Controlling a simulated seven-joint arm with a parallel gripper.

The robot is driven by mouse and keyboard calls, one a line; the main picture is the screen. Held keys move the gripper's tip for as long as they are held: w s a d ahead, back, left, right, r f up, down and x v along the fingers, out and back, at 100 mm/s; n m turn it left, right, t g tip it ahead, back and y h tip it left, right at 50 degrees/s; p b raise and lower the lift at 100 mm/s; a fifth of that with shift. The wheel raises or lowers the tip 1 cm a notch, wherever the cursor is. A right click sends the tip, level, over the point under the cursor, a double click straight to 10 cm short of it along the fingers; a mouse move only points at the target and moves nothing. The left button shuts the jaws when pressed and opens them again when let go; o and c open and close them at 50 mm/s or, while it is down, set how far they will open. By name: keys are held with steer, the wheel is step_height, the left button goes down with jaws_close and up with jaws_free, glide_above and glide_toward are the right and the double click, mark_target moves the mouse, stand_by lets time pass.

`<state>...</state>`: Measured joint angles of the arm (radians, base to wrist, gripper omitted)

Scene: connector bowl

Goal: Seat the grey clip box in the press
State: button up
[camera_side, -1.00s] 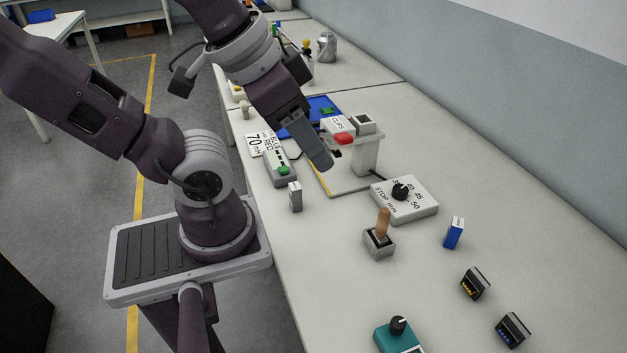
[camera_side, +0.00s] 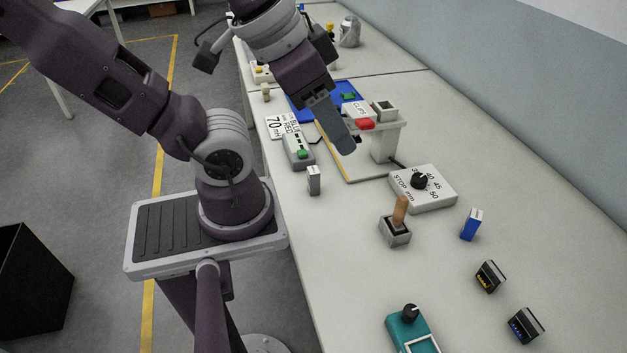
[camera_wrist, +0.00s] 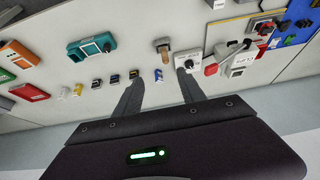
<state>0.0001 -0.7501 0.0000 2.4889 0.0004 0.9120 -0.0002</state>
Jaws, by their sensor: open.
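A small grey box (camera_side: 314,181), which I take for the clip box, stands upright on the bench near its front edge. The press (camera_side: 384,143) stands behind it, to the right, with a pale column, a red part (camera_side: 364,124) and a white block labelled CLIPS (camera_side: 357,110). In the wrist view the press (camera_wrist: 238,63) is at the upper right. My gripper (camera_side: 345,148) hangs above the bench in front of the press. In the wrist view its two fingers (camera_wrist: 160,76) are apart, with nothing held between them. The inside of the press is unclear.
A dial box marked STOP mm (camera_side: 423,188) and a wooden-handled joystick (camera_side: 396,227) stand right of the press. A blue-and-white box (camera_side: 471,224), dark blocks (camera_side: 490,277) and a teal device (camera_side: 412,331) lie farther right.

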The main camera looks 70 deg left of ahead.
step_height(320, 180, up, 5)
steer(key=w+a+r+m+t+y, duration=0.2)
steer(key=w+a+r+m+t, duration=0.15)
steer(key=w+a, duration=0.8)
steer(key=w+a+r+m+t+y, duration=0.25)
steer(key=w+a+t, duration=0.25)
steer(key=w+a, duration=0.7)
steer(key=m+g+h, duration=0.5)
steer(key=m+g, duration=0.7)
steer(key=g, duration=0.2)
glide_above(313, 169)
steer(key=shift+y, duration=0.25)
step_height(313, 169, down, 30)
steer(key=shift+d+r, duration=0.1)
steer(key=shift+r, duration=0.05)
steer(key=shift+f, duration=2.8)
jaws_close()
